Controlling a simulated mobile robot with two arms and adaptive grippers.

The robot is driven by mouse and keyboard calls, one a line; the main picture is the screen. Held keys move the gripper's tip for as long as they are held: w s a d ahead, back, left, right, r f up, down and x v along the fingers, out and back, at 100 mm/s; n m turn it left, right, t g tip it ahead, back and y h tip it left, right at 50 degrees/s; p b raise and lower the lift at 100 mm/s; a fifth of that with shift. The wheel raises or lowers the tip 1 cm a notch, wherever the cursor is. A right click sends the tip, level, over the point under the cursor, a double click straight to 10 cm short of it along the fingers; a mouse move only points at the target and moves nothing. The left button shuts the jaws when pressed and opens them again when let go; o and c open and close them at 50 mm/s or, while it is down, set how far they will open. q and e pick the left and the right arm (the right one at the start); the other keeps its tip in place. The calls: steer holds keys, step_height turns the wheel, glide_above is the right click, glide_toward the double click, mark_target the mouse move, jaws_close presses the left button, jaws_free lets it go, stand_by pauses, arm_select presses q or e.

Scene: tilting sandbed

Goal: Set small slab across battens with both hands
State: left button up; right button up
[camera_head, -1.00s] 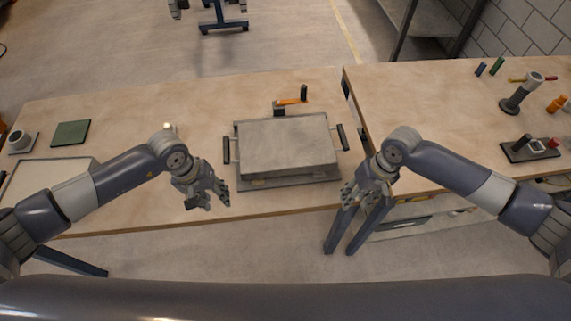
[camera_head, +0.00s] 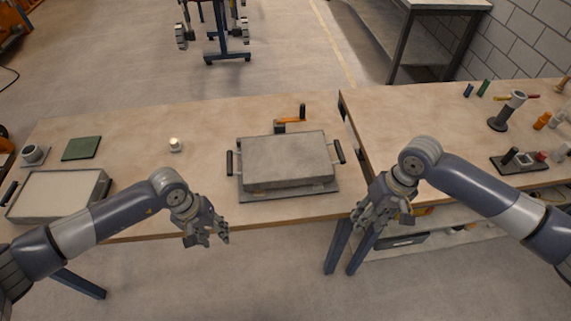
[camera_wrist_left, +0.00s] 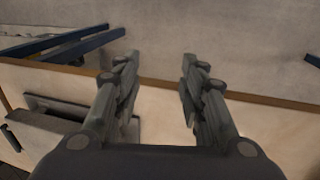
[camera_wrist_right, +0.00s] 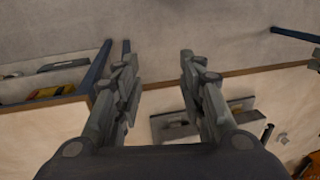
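A grey rectangular slab-like block (camera_head: 287,160) lies on a thin grey base plate (camera_head: 290,194) at the middle of the near table, with a black handle at each side. I cannot make out battens or whether this block is the small slab. My left gripper (camera_head: 207,238) is open and empty in front of the table edge, left of the block and apart from it. My right gripper (camera_head: 369,218) is open and empty, right of and nearer than the block. The wrist views show spread fingers, left (camera_wrist_left: 160,90) and right (camera_wrist_right: 160,90), with nothing between.
An orange crank (camera_head: 290,121) stands behind the block. A shallow grey tray (camera_head: 102,188) with a black handle, a green plate (camera_head: 82,148), a cup (camera_head: 33,154) and a pale knob (camera_head: 175,145) are at left. The right table (camera_head: 420,115) holds several small tools.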

arm_select(q)
steer(key=shift+s, duration=0.15)
arm_select(e)
steer(key=r, duration=0.4)
steer(key=shift+d+r, duration=0.25)
steer(key=shift+d, duration=0.15)
arm_select(q)
steer(key=shift+r, duration=0.1)
